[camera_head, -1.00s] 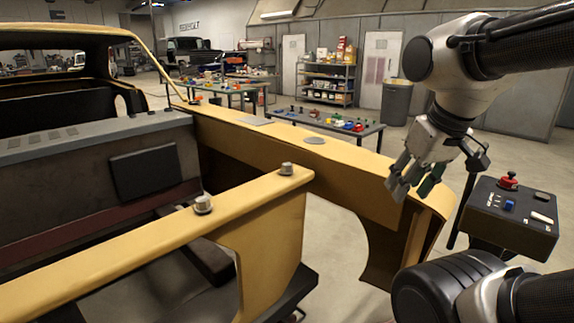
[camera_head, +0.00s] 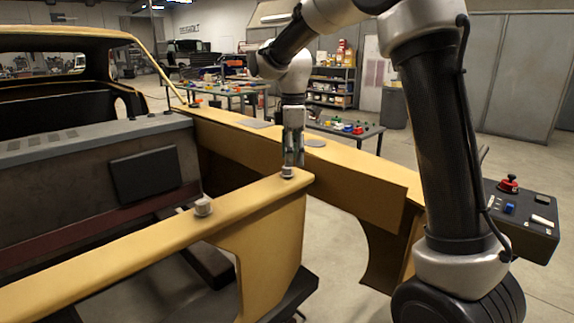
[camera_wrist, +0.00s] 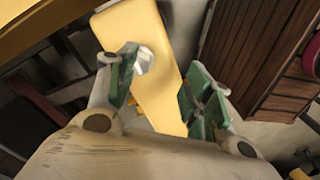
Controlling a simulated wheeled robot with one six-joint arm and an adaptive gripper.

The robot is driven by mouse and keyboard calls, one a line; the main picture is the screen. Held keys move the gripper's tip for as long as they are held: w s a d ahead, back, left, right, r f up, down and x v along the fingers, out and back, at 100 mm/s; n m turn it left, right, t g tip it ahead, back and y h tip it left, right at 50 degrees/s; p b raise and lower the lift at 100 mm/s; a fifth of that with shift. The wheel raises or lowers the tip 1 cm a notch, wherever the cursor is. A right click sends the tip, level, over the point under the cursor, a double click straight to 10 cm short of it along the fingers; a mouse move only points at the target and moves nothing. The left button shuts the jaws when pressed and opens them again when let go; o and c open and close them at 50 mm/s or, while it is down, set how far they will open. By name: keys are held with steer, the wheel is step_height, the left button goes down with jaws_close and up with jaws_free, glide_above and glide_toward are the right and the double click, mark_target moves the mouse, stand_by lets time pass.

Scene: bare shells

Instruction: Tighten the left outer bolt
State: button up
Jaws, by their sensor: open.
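Two silver bolts stand on the near yellow body rail (camera_head: 120,252). The farther bolt (camera_head: 287,173) is at the rail's outer end, and the nearer bolt (camera_head: 203,207) is farther left along it. My gripper (camera_head: 293,160) points down just above the farther bolt. In the wrist view the gripper (camera_wrist: 160,76) is open, with green pads on its fingers. A bolt head (camera_wrist: 145,60) shows on the yellow panel (camera_wrist: 160,95), close beside the left finger and partly overlapped by it. I cannot tell whether they touch.
A second yellow fender (camera_head: 350,190) runs behind the gripper. A dark control box (camera_head: 520,215) with a red button is at the right. Worktables (camera_head: 350,132) with colourful items stand behind. The engine bay holds a dark panel (camera_head: 145,172).

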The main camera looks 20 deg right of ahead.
mark_target(287, 170)
steer(key=w+r+n, duration=0.1)
steer(key=n, duration=0.1)
steer(key=w+r+n, duration=0.1)
steer(key=n, duration=0.1)
steer(key=w+r+n, duration=0.1)
steer(key=shift+a+r+n+t, duration=0.25)
steer(key=shift+a+n+t, duration=0.05)
steer(key=shift+a+n, duration=0.1)
steer(key=shift+s+r+n, duration=0.1)
steer(key=shift+n, duration=1.6)
step_height(287, 170, down, 8)
steer(key=shift+r, duration=0.1)
steer(key=c, duration=1.1)
